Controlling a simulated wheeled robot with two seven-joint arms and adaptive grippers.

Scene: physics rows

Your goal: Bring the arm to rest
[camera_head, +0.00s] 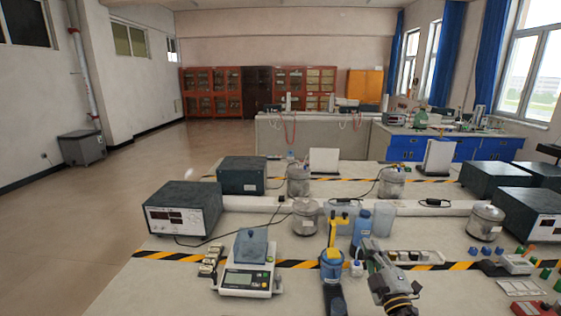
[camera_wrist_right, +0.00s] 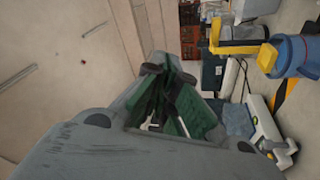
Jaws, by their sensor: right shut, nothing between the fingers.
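My right gripper (camera_head: 371,246) comes in from the bottom of the head view, above the near part of the bench (camera_head: 180,292). It is shut with nothing between its fingers. In the right wrist view the shut gripper (camera_wrist_right: 168,74) has green inner finger parts. In the head view a blue and yellow device (camera_head: 331,266) stands just left of the gripper; it also shows at the upper right of the wrist view (camera_wrist_right: 294,55). My left gripper is not in view.
A balance (camera_head: 246,280) with a grey-blue block (camera_head: 251,245) on it stands left of the device. A blue bottle (camera_head: 362,229) is close behind the gripper. Small coloured parts lie at the right. The bench's front left is clear.

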